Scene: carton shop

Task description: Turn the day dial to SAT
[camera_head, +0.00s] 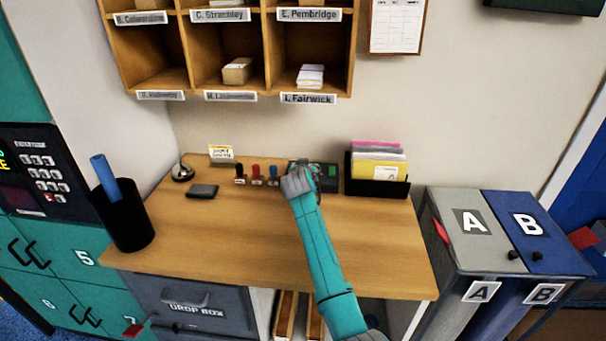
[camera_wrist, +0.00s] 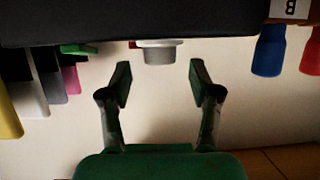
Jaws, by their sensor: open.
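The day dial seems to be the small grey round knob (camera_wrist: 158,53) on a dark box (camera_wrist: 90,22) in the wrist view. In the head view the dark box (camera_head: 328,184) stands at the back of the wooden counter, with a green part on it, and my arm hides its left part and the knob. My gripper (camera_wrist: 160,82) is open and empty. Its two fingertips are apart on either side of the knob's line, a little short of it and not seen touching it. No day lettering is readable, so the dial's setting cannot be told.
Blue (camera_head: 272,176) and red (camera_head: 256,174) stamps stand close left of the box. A black file holder (camera_head: 378,187) with coloured folders stands close right. The counter's middle (camera_head: 240,225) is clear.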

